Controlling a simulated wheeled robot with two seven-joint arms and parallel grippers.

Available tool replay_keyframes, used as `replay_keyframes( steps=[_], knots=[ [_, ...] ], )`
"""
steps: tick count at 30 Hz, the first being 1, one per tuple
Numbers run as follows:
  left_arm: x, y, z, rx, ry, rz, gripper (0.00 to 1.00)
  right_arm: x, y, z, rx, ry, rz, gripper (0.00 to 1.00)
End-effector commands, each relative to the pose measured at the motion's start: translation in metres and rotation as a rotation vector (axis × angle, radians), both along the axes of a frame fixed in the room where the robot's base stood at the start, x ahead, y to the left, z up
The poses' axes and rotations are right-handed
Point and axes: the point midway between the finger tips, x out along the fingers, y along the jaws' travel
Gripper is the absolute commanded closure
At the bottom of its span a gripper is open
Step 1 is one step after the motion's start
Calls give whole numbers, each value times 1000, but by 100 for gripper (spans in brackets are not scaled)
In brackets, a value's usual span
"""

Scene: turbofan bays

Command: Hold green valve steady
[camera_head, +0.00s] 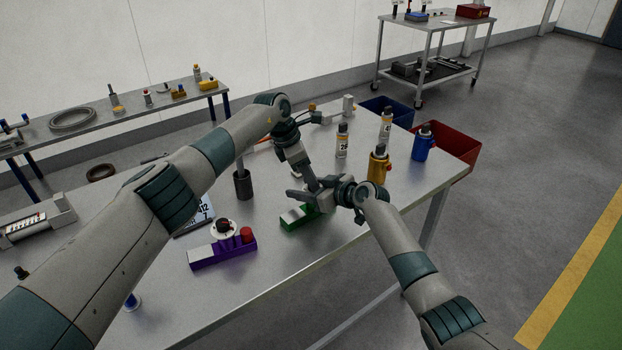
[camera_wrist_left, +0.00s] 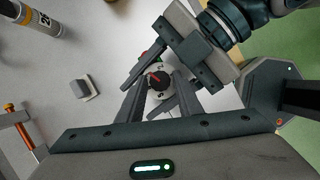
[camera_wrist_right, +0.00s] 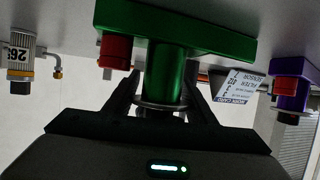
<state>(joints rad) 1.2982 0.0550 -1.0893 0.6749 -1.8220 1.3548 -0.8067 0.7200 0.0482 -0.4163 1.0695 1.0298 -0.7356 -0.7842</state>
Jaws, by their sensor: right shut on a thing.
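The green valve (camera_head: 297,217) stands on the metal table, partly hidden by my grippers. My right gripper (camera_wrist_right: 160,95) is shut on its green cylindrical neck (camera_wrist_right: 166,70), under the green block (camera_wrist_right: 225,42) in the right wrist view. A red button (camera_wrist_right: 115,52) shows beside the neck. In the left wrist view the valve's dial (camera_wrist_left: 158,84) has a black knob with a red pointer. My left gripper (camera_wrist_left: 157,90) points down over the dial, its fingers apart on either side of the knob. I cannot tell whether they touch it.
A purple valve (camera_head: 222,250) with a dial and red button lies left of the green one. A dark cylinder (camera_head: 243,184) stands behind. Spray cans (camera_head: 342,141), a gold bottle (camera_head: 377,166) and a blue bottle (camera_head: 423,144) stand at the right. A red bin (camera_head: 457,143) lies beyond the table.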

Motion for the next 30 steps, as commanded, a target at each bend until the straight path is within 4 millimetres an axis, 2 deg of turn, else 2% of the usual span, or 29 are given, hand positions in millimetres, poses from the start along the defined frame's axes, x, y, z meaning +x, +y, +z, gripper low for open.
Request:
replay_keyframes(
  steps=[1,3,9,19,28,29,30],
  knots=[
    [0,0,0,0,0,0,80,0,0,0,0,0,0,83],
    [0,0,0,0,0,0,96,0,0,0,0,0,0,83],
    [0,1,0,0,-1,9,97,0,0,0,0,0,0,83],
    [-1,0,1,0,-2,126,97,0,0,0,0,0,0,83],
    [-1,0,1,0,0,135,97,0,0,0,-1,1,0,83],
    [-1,0,1,0,0,135,70,0,0,0,-1,1,0,83],
    [-1,0,1,0,0,135,66,0,0,-1,-1,1,0,83]
  ],
)
